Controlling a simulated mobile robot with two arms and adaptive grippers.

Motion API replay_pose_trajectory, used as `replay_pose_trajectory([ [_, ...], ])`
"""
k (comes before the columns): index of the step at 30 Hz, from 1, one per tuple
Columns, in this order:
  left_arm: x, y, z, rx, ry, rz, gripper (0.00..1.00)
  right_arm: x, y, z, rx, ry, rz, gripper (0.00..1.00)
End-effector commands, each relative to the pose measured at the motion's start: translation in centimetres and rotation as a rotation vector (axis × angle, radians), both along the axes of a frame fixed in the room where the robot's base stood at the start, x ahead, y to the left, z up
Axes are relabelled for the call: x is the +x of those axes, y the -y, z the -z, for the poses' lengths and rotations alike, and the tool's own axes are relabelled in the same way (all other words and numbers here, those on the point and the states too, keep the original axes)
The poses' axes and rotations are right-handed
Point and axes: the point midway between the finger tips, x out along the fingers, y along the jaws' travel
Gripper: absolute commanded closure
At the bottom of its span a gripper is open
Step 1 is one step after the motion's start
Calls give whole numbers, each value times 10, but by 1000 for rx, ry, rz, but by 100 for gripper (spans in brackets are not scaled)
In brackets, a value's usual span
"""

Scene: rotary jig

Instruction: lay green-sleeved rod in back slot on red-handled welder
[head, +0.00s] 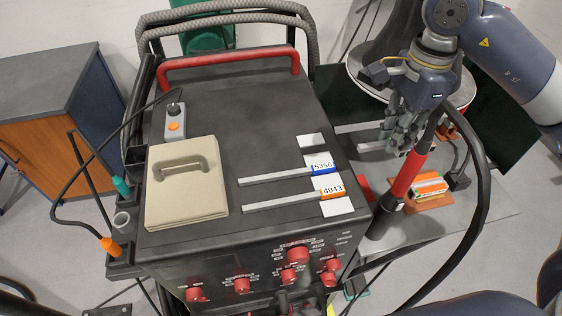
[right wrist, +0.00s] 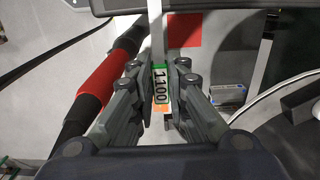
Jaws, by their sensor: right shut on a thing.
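The red-handled welder (head: 255,110) stands in the middle of the head view, with its red handle at the back. Its back slot (head: 312,140) shows a bare white patch. The blue-sleeved rod 5356 (head: 277,177) and orange-sleeved rod 4043 (head: 280,201) lie on the welder top in front of it. My right gripper (head: 398,143) is to the right of the welder, shut on the green-sleeved rod. The green sleeve marked 1100 (right wrist: 160,86) sits between the fingers in the right wrist view; the grey rod (right wrist: 157,38) extends away. My left gripper is not in view.
A beige lidded block (head: 187,195) and a grey switch box (head: 175,122) occupy the welder's left side. A red and black post (head: 408,174) stands close to my right gripper.

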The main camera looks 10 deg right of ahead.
Motion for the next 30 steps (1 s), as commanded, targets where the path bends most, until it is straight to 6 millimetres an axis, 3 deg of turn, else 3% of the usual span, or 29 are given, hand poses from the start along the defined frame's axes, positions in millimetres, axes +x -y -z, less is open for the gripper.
replay_pose_trajectory([
  [2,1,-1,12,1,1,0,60,0,0,12,0,1,0,100],
  [7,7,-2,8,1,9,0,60,6,-11,13,1,0,-4,100],
  [22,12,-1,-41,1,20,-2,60,65,-114,19,2,-3,-4,100],
  [30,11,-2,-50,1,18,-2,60,81,-138,28,-1,-1,1,100],
])
